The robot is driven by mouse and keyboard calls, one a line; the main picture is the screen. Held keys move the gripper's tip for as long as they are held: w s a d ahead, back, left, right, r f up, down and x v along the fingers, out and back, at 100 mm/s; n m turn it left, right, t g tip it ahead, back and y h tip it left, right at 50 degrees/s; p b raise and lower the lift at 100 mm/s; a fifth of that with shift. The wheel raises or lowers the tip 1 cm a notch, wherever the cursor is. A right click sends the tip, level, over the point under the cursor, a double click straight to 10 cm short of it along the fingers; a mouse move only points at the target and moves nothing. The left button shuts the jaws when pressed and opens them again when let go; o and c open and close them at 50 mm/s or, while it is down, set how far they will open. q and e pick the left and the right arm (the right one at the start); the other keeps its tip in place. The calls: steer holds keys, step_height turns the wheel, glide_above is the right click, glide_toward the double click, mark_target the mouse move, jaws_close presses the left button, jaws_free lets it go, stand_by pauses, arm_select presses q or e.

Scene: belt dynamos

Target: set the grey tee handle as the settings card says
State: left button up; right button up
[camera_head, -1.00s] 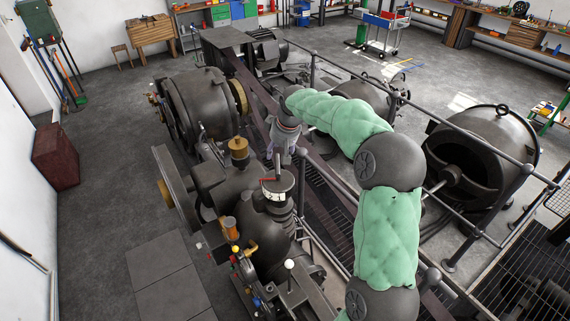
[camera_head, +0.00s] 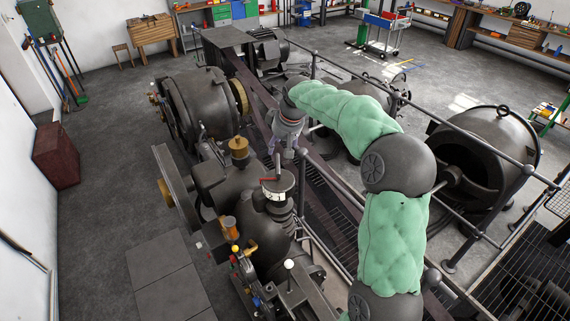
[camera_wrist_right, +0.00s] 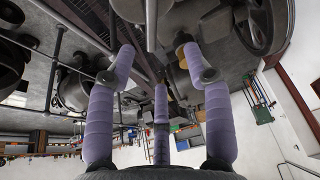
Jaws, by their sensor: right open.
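A round dark cap with a pale rim (camera_head: 278,184) sits on the machine in the middle of the head view. A dark grey upright handle (camera_head: 277,164) stands on it, with a red pointer at its foot; I take this for the tee handle. A white marked plate (camera_head: 275,196) is on the cap's front; its writing is too small to read. My right gripper (camera_head: 284,152) is open and empty, just behind and above the handle, apart from it. In the right wrist view, its purple fingers (camera_wrist_right: 160,65) are spread, with a grey rod (camera_wrist_right: 151,24) beyond them.
A brass-topped cup (camera_head: 239,148) stands left of the handle. Small coloured levers (camera_head: 238,256) and a white-knobbed lever (camera_head: 289,265) are in front. A metal railing (camera_head: 312,72) and a dark belt (camera_head: 325,200) run along the right.

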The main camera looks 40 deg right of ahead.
steer(key=v, duration=1)
steer(key=shift+d, duration=0.2)
steer(key=shift+s, duration=0.2)
